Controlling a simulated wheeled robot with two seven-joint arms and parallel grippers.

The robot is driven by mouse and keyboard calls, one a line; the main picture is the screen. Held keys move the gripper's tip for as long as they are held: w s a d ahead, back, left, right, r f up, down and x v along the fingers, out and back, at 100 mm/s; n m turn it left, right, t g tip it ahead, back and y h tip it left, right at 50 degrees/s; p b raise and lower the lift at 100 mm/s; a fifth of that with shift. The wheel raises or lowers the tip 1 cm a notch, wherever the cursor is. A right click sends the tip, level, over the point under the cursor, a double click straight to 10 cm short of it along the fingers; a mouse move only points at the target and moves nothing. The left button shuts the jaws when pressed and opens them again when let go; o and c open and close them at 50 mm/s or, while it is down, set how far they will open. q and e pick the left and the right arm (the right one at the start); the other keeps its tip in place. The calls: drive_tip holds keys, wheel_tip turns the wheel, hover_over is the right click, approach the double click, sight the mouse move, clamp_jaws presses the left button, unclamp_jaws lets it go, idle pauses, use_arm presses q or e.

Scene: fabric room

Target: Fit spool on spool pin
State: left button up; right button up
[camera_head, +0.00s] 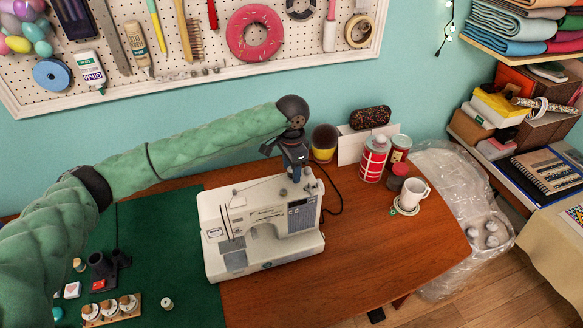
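The white sewing machine (262,220) stands on the wooden table. Two thin dark upright pins (223,216) show near its left end; I cannot tell which is the spool pin. A small pale spool (167,304) stands on the green mat, and another spool-like piece (78,265) is further left. A wooden rack (137,312) holds several spools at the lower left. My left arm reaches across above the mat, and my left gripper (295,174) points down at the machine's right end, by the handwheel side. Its fingertips are too small and dark to tell whether they hold anything. My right gripper is out of view.
A cup (413,192), a red tin (374,158) and a yellow-and-dark pot (324,143) stand right of and behind the machine. A black cable runs behind the machine. The green mat (190,255) has free room left of the machine. The table's front right is clear.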

use_arm(q)
drive_tip(key=shift+r+b, duration=0.25)
drive_tip(key=shift+b, duration=0.05)
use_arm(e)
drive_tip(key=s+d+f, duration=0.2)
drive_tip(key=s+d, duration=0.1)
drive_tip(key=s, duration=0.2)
use_arm(q)
drive_tip(key=shift+r, duration=0.4)
wheel_tip(320, 180, up, 2)
drive_tip(key=shift+d+b, duration=0.1)
drive_tip(key=shift+b, duration=0.6)
wheel_tip(320, 180, up, 3)
drive_tip(key=shift+w+r+b, duration=0.1)
drive_tip(key=shift+b, duration=0.55)
drive_tip(key=shift+r, duration=0.65)
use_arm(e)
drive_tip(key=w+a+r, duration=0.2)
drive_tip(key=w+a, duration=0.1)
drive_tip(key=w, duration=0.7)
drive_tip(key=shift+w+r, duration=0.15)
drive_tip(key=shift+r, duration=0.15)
